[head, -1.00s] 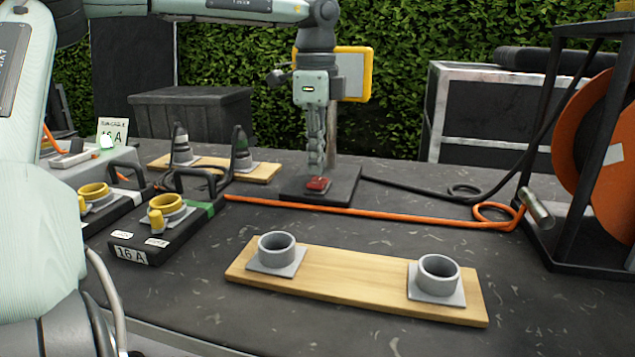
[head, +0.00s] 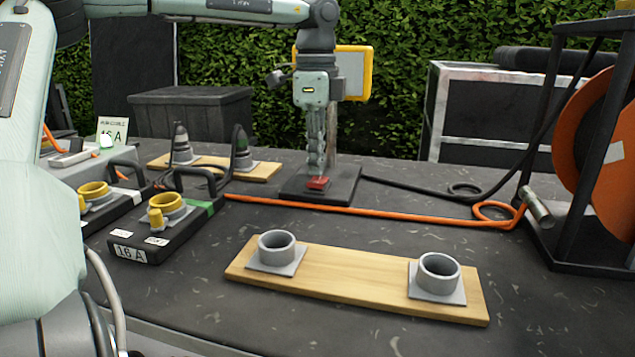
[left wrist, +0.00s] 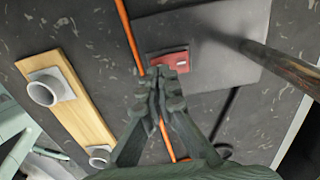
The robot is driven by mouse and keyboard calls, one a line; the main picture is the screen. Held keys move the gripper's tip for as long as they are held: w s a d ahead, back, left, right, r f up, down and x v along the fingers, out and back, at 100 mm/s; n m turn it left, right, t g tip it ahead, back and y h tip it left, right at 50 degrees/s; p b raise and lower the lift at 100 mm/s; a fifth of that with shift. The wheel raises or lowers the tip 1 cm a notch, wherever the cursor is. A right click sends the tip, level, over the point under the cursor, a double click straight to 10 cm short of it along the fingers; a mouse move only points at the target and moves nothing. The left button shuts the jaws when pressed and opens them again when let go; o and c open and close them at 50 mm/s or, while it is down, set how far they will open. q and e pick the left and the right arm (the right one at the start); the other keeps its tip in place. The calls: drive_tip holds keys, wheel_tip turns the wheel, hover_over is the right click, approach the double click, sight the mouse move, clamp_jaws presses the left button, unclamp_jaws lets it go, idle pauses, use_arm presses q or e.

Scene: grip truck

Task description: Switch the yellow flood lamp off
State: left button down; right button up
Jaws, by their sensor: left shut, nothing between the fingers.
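The yellow flood lamp (head: 368,75) stands at the back centre, its yellow-edged head partly hidden behind my left arm. Its post rises from a dark base plate (head: 345,187). A red rocker switch (head: 318,184) sits on the front left of that plate; it also shows in the left wrist view (left wrist: 172,60). My left gripper (head: 317,170) points straight down over the switch, shut and empty, its fingertips at or just above the red surface. In the left wrist view, the closed fingertips (left wrist: 162,75) overlap the switch's near edge; contact is unclear. My right gripper is out of view.
An orange cable (head: 380,212) runs in front of the base plate to a cable reel (head: 610,150) at right. A wooden board (head: 350,283) with two grey sockets lies in front. Black boxes with yellow sockets (head: 165,207) stand at left.

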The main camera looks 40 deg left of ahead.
sight(316, 182)
use_arm(q)
drive_tip(key=shift+f+b, duration=0.7)
drive_tip(key=shift+f, duration=0.2)
drive_tip(key=shift+r, duration=0.15)
drive_tip(key=shift+r+p, duration=2.35)
drive_tip(key=shift+r, duration=1)
